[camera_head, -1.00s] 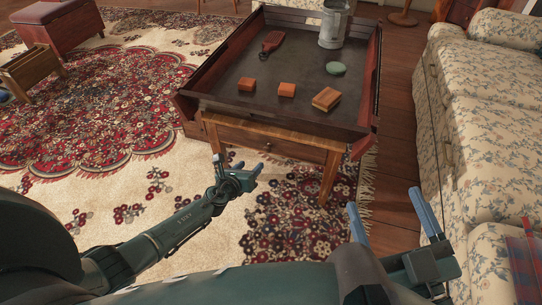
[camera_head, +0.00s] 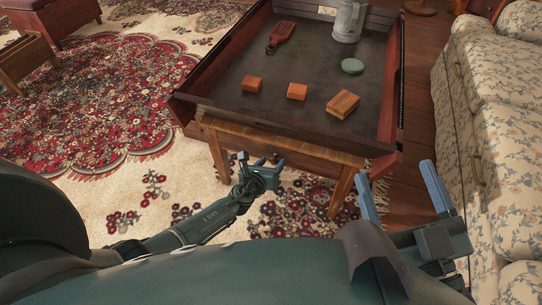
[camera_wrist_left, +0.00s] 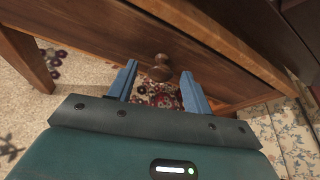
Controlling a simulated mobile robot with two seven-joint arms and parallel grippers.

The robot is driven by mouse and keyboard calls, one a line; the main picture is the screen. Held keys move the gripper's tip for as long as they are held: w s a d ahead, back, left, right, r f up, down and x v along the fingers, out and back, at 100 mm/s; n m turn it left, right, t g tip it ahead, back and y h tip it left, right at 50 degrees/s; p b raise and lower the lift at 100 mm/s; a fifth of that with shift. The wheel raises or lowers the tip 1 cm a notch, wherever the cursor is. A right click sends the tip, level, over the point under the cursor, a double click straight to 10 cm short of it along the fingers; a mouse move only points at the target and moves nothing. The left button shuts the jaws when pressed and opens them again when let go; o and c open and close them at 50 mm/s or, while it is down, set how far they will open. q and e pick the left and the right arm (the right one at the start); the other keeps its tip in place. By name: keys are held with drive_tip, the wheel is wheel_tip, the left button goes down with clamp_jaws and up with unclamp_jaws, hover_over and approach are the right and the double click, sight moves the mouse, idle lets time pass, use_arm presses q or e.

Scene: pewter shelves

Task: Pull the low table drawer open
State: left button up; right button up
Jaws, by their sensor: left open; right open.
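The low wooden table (camera_head: 345,186) carries a large dark tray on its top. Its drawer front (camera_wrist_left: 120,30) shows in the left wrist view with a round wooden knob (camera_wrist_left: 160,68). The drawer looks closed there. My left gripper (camera_wrist_left: 160,82) is open, its blue fingers on either side of the knob, which sits between or just beyond the fingertips; I cannot tell if they touch it. In the head view my left gripper (camera_head: 262,165) is in front of the table and hides part of the drawer. My right gripper (camera_head: 402,190) is open and empty, right of the table.
The tray (camera_head: 300,127) holds wooden blocks (camera_head: 342,104), a brush (camera_head: 281,36), a green disc (camera_head: 352,66) and a metal pitcher (camera_head: 348,20). A floral sofa (camera_head: 500,100) stands close on the right. Patterned rug (camera_head: 110,200) lies open at left.

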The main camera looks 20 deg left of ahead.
use_arm(q)
drive_tip(key=shift+w+f, duration=0.1)
drive_tip(key=shift+w, duration=0.1)
clamp_jaws()
idle(0.6)
